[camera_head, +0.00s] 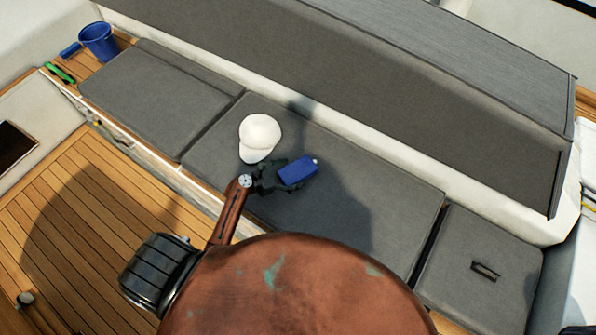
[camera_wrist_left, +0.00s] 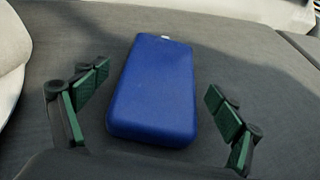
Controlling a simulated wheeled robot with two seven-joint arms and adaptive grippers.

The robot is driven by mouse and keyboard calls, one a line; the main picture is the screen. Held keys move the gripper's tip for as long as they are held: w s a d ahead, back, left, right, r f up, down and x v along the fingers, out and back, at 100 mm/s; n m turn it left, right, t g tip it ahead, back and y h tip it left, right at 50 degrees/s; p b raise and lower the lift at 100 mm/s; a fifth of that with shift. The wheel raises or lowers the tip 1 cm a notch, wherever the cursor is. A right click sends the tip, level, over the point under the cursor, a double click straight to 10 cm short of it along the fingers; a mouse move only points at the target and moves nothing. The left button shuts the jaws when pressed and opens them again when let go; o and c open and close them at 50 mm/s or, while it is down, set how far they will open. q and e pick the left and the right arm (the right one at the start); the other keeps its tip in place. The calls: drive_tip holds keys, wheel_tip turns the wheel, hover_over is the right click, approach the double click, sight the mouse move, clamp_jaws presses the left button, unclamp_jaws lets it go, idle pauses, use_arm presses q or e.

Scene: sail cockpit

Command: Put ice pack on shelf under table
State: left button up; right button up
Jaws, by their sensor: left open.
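The blue ice pack (camera_head: 296,171) lies flat on the grey bench cushion (camera_head: 340,205) in the head view. In the left wrist view the ice pack (camera_wrist_left: 157,90) lies between the spread fingers, with its near end toward the gripper. My left gripper (camera_head: 284,174) is open at the ice pack, and its fingers (camera_wrist_left: 160,110) with green pads stand apart from both sides of the pack. I cannot see the table or a shelf under it for certain. My right gripper is not in view.
A white cap (camera_head: 260,137) lies on the cushion just left of my gripper. A blue bucket (camera_head: 98,41) and a green item (camera_head: 60,73) stand at the far left end. A small dark object (camera_head: 486,271) lies on the right cushion. The wooden floor (camera_head: 70,220) is mostly clear.

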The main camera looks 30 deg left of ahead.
use_arm(q)
drive_tip(key=shift+x, duration=1.45)
drive_tip(key=shift+r, duration=0.1)
drive_tip(key=c, duration=1.8)
